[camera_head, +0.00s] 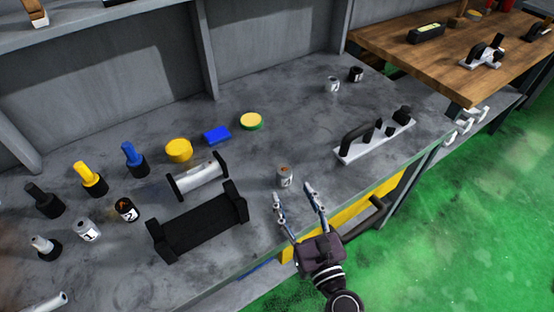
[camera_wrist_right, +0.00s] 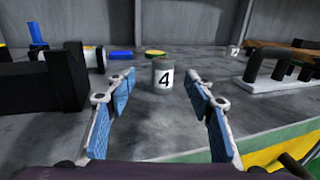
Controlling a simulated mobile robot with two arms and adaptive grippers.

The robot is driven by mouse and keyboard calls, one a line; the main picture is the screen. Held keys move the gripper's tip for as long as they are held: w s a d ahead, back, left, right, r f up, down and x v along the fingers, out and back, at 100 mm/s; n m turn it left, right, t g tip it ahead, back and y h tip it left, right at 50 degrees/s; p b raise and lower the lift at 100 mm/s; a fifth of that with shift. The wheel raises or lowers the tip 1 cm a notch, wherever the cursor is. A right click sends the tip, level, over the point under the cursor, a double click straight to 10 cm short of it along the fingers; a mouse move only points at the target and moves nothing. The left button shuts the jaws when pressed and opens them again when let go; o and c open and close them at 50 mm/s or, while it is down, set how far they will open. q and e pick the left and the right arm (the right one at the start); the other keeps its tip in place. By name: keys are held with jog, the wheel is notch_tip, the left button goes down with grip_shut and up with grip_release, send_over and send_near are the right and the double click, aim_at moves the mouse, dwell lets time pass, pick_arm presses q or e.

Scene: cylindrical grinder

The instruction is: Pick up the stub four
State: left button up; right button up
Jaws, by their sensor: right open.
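Stub four (camera_head: 285,177) is a small grey cylinder with a rusty top and a white label, standing upright on the grey bench. In the right wrist view stub four (camera_wrist_right: 163,75) shows the number 4, ahead of and between my fingers. My right gripper (camera_head: 298,192) is open and empty, just short of the stub near the bench's front edge. In the right wrist view its two blue-padded fingers (camera_wrist_right: 163,95) are spread wide and apart from the stub. My left gripper is not in view.
A black cradle (camera_head: 197,222) and a metal roller (camera_head: 199,177) stand left of the stub. A white plate with black handles (camera_head: 373,139) lies to the right. Stubs one (camera_head: 87,230) and two (camera_head: 125,209) stand at left. Bare bench surrounds the stub.

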aim_at(287, 176)
jog(key=shift+x, duration=1.15)
jog(key=shift+w+a+r+p, duration=0.1)
jog(key=shift+w+p, duration=0.3)
jog(key=shift+w+a+r+p, duration=0.1)
jog(key=shift+w+r+p, duration=0.2)
jog(key=shift+w, duration=0.2)
jog(key=p+x, duration=0.1)
jog(key=x, duration=0.2)
jog(key=shift+w, duration=0.35)
jog(key=shift+w+a+f, duration=0.1)
jog(key=shift+w, duration=0.15)
jog(key=c, duration=1.2)
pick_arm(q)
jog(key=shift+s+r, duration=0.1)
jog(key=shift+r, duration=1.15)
pick_arm(e)
jog(key=shift+w, duration=0.1)
grip_shut()
